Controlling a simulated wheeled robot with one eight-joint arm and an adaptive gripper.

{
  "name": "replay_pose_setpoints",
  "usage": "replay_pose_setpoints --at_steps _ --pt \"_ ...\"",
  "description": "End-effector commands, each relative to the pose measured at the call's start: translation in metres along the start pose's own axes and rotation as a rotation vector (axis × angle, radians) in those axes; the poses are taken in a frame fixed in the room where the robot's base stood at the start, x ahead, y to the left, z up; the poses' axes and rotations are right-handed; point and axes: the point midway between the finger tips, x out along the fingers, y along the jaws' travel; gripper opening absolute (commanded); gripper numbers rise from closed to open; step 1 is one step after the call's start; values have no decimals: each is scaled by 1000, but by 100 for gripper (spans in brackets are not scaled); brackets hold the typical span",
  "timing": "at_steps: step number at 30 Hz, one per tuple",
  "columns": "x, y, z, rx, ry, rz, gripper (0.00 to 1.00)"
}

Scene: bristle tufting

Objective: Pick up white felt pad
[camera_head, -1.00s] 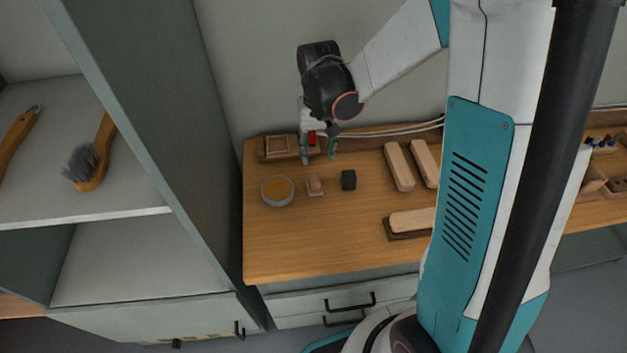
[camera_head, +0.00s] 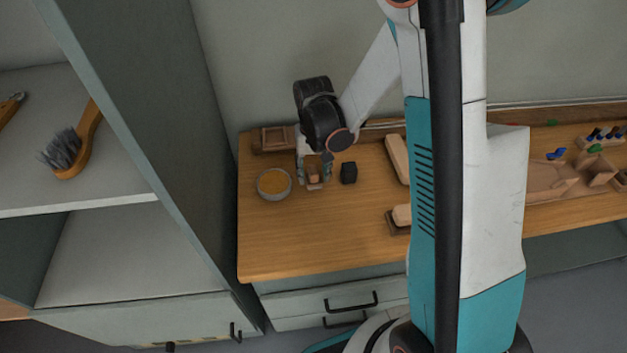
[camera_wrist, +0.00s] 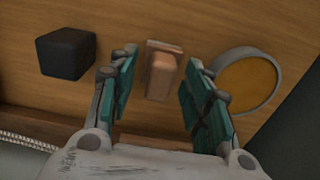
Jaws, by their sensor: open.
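In the wrist view the block (camera_wrist: 163,75) lies between my two fingers, with a gap on each side. My gripper (camera_head: 314,183) is open and points down over it, fingers on either side. In the wrist view the gripper (camera_wrist: 160,88) shows teal finger pads spread apart and holding nothing. The exact fingertip height above the worktop cannot be told.
A round grey dish with amber contents (camera_head: 274,184) stands close on the left. A black cube (camera_head: 349,173) stands close on the right. Wooden blocks (camera_head: 398,158) lie farther right, partly behind my arm. The worktop's front (camera_head: 310,235) is clear. A shelf cabinet (camera_head: 200,140) borders the left.

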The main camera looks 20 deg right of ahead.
Motion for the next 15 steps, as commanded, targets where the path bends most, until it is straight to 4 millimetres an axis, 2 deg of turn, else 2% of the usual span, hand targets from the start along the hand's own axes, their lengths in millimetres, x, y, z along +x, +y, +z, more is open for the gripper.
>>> replay_pose_setpoints --at_steps 5,6,11,12,15 --pt "0 0 0 0 0 0 45" --pt "0 0 0 0 0 0 40" --pt "0 0 0 0 0 0 4" --pt "0 0 0 0 0 0 0" --pt "0 0 0 0 0 0 0"
